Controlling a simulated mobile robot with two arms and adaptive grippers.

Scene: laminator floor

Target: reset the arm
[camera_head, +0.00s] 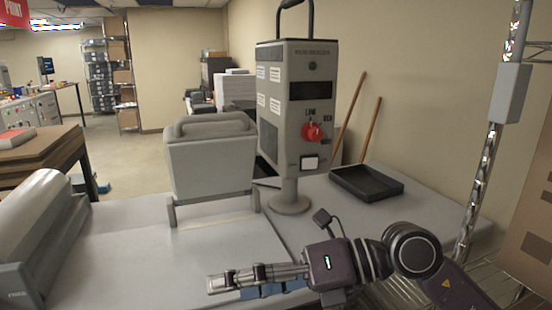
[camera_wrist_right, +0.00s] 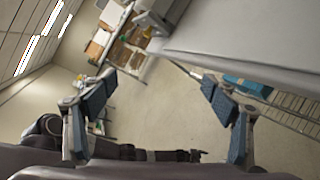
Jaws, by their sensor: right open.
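My right arm comes in from the lower right in the head view. Its gripper (camera_head: 212,284) points left over the front of the grey work surface (camera_head: 150,265), seen side-on. In the right wrist view the two blue-padded fingers (camera_wrist_right: 158,86) stand wide apart with nothing between them. A dark jointed arm, apparently my left one, runs along the bottom of that view. Its gripper end (camera_wrist_right: 195,155) is small and unclear. My left arm does not show in the head view.
A grey control box (camera_head: 297,105) with a red knob (camera_head: 312,132) stands on a post behind my right gripper. A grey hooded unit (camera_head: 211,155) is left of it, a black tray (camera_head: 367,182) right. A roller (camera_head: 45,220) lies at far left. A metal post (camera_head: 480,180) rises at right.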

